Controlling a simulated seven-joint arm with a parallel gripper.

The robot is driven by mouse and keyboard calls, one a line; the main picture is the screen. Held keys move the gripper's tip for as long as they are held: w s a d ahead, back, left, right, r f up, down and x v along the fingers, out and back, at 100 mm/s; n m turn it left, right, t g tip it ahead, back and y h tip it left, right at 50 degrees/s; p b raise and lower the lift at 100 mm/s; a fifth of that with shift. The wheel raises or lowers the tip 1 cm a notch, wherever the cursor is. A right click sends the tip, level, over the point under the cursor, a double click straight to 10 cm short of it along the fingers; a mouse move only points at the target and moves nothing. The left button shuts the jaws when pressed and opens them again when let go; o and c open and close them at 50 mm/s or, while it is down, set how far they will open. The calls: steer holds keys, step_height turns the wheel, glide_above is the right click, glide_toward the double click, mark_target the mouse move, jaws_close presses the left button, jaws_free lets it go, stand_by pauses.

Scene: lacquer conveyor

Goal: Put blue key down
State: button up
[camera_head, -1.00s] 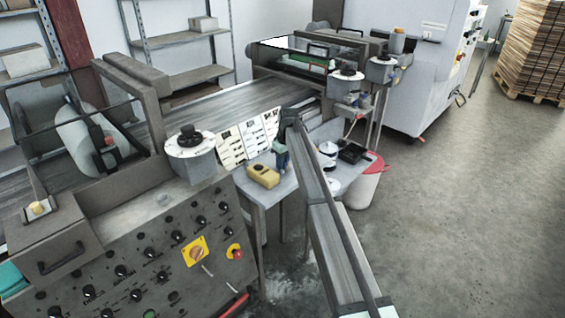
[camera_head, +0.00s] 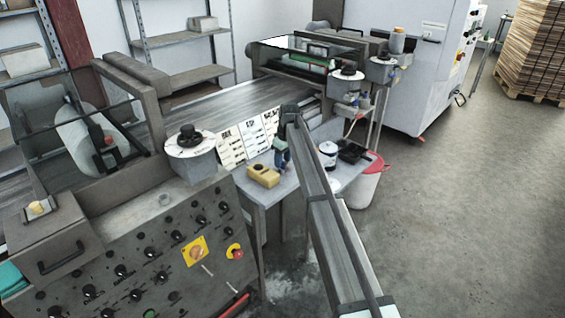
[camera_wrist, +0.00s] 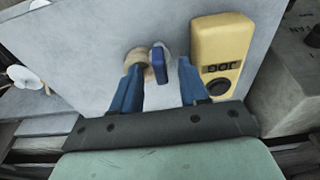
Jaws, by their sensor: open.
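The blue key (camera_wrist: 158,63) shows in the wrist view as a small dark blue block over the light grey table (camera_wrist: 85,45). It lies between and just ahead of my gripper's fingertips, with a tan round thing (camera_wrist: 135,57) close on its left. My gripper (camera_wrist: 160,78) has two blue fingers spread apart, with a gap of table between them. In the head view my gripper (camera_head: 282,155) hangs low over the small table, and I cannot make out the key there. I cannot tell whether the key stands in something or touches the tabletop.
A yellow box (camera_wrist: 225,45) with a black knob lies just right of my fingers; it also shows in the head view (camera_head: 263,176). A white can (camera_head: 328,154) and a black tray (camera_head: 352,151) stand to the right. Printed cards (camera_head: 248,139) stand behind.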

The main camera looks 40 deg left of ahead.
step_height(320, 180, up, 10)
steer(key=d, duration=0.2)
steer(key=w+d+f+m+g+h, duration=0.1)
steer(key=w+d+f+m, duration=0.15)
steer(key=d+f, duration=0.85)
steer(key=w+d+f+m, duration=0.2)
steer(key=w+d+f, duration=0.1)
steer(key=d+f, duration=0.85)
steer(key=s+d+f+m+g+h, duration=0.1)
steer(key=s+d+f+m, duration=0.15)
steer(key=d+f, duration=0.9)
steer(key=s+d+f+m+g, duration=0.1)
steer(key=s+d+f+m, duration=0.15)
steer(key=d+f, duration=0.95)
steer(key=s+d+f+m+g, duration=0.15)
steer(key=s+d+f, duration=0.25)
steer(key=s+d, duration=0.65)
steer(key=s+d+f+m, duration=0.25)
steer(key=s+d, duration=0.45)
steer(key=d, duration=0.6)
steer(key=s+d+m, duration=0.1)
steer(key=s+d, duration=0.3)
steer(key=s, duration=0.3)
steer(key=s+d+f+m+g, duration=0.1)
steer(key=s+d, duration=0.3)
steer(key=s, duration=0.4)
steer(key=s+d+f+m+g, duration=0.1)
steer(key=s+d+m, duration=0.1)
steer(key=s, duration=0.6)
steer(key=shift+d, duration=0.9)
